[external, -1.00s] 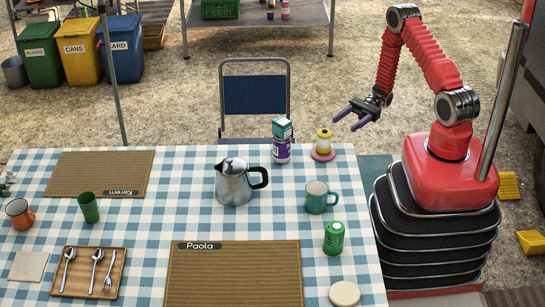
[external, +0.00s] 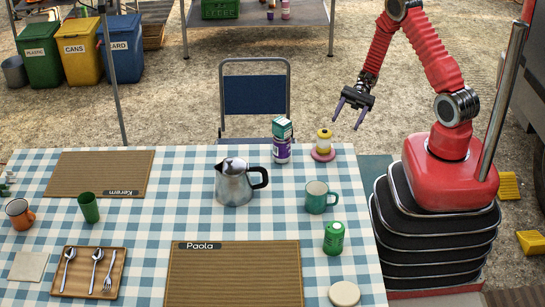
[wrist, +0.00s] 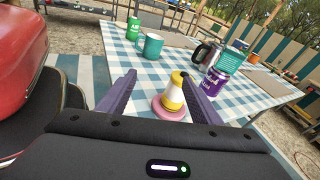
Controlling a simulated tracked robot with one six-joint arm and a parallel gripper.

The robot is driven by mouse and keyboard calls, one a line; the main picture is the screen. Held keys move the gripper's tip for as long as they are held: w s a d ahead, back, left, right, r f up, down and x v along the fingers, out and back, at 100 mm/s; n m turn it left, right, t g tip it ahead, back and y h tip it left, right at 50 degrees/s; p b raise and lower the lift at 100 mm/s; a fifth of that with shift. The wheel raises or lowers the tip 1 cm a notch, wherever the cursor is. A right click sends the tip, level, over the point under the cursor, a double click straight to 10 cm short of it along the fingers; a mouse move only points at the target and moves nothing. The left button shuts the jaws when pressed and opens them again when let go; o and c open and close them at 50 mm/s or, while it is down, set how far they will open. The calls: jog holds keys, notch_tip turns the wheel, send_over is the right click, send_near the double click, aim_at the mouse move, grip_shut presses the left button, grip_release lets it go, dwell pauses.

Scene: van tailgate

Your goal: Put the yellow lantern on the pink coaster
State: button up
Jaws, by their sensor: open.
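The yellow lantern (external: 324,141), yellow with a pale middle band, stands upright on the pink coaster (external: 323,156) near the table's far right corner. In the wrist view the lantern (wrist: 174,92) and the coaster (wrist: 168,111) show between and beyond my fingers, the lantern partly covered by the right finger. My gripper (external: 349,112) is open and empty, fingers pointing down, above and to the right of the lantern and apart from it. It also shows in the wrist view (wrist: 160,92).
A metal coffee pot (external: 233,184), a teal mug (external: 318,198) and a green can (external: 334,238) stand nearby. A chair (external: 254,95) is behind the table. The air above the lantern is clear.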

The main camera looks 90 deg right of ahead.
jog(key=s+a+r+n+g+h, duration=0.1)
jog(key=s+a+r+n+h, duration=0.2)
jog(key=a+r+n+h, duration=0.4)
jog(key=s+a+r+n+h, duration=0.3)
jog(key=a+r+n+h, duration=0.3)
jog(key=a+r+n, duration=0.4)
jog(key=shift+s+a+r+n+g+h, duration=0.4)
jog(key=shift+r+n, duration=2)
jog(key=shift+r, duration=1.05)
